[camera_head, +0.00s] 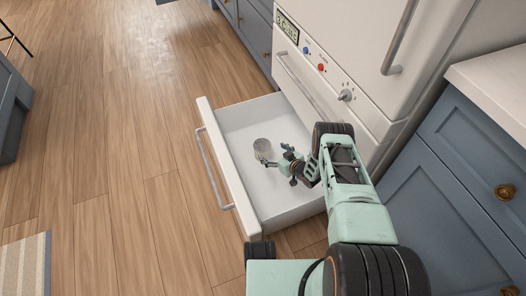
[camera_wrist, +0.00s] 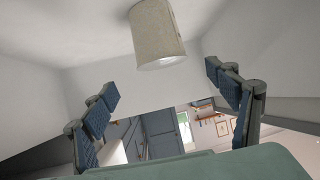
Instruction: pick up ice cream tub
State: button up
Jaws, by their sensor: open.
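The ice cream tub (camera_head: 262,146) is a small pale grey-beige cylinder in the open white drawer, near the drawer's middle. It also shows in the wrist view (camera_wrist: 157,35), at the top centre, with a paler end facing down in the picture. My gripper (camera_head: 275,157) reaches into the drawer close to the tub, just right of and below it in the head view. In the wrist view my gripper (camera_wrist: 161,83) is open, its blue-padded fingers spread wide. The tub lies beyond the fingertips, between their lines, and neither finger appears to touch it.
The white drawer (camera_head: 201,108) is pulled out below the white fridge (camera_head: 340,55), with a long handle on its front. Its floor is otherwise empty as far as I see. Blue cabinets (camera_head: 446,190) stand at right. Wooden floor (camera_head: 100,130) is open at left.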

aim_at(264, 148)
jog(key=b+x, duration=0.2)
jog(key=x, duration=0.2)
jog(key=shift+w+a+f, duration=0.25)
jog(key=b+x, duration=0.2)
jog(key=x, duration=0.2)
jog(key=shift+f+b, duration=0.25)
jog(key=shift+b, duration=0.15)
jog(key=shift+w+a, duration=0.2)
jog(key=shift+w, duration=0.05)
jog(key=shift+c, duration=0.6)
jog(key=c, duration=1.4)
